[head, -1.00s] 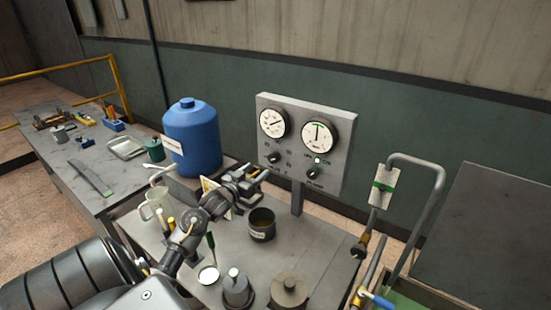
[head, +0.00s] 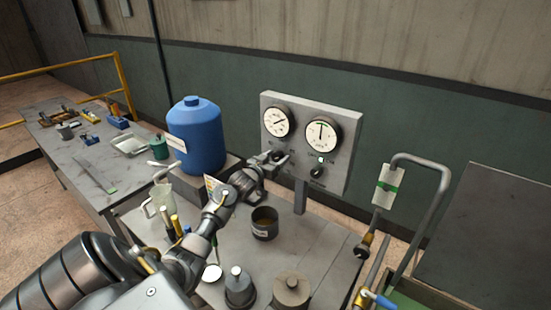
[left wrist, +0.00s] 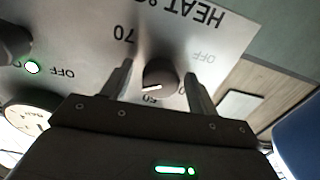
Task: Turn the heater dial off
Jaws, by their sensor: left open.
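The grey panel (head: 335,180) stands upright on a post at the back of the bench. The heater dial (left wrist: 160,75) is a dark round knob under the upside-down "HEAT" label in the left wrist view. Its white mark points down and left in that picture, near a number that seems to read 60; "OFF" is printed up and to its right. My left gripper (head: 277,157) is at the panel's lower left, open, with its fingers (left wrist: 158,82) on either side of the dial. I cannot tell whether they touch it. My right gripper is out of view.
A second knob (head: 317,172) with a lit green lamp (head: 320,160) is to the right. Two gauges (head: 321,133) are above. A dark pot (head: 265,223), a blue drum (head: 196,135) and lidded weights (head: 291,290) stand around my arm. A bent pipe (head: 437,200) rises at right.

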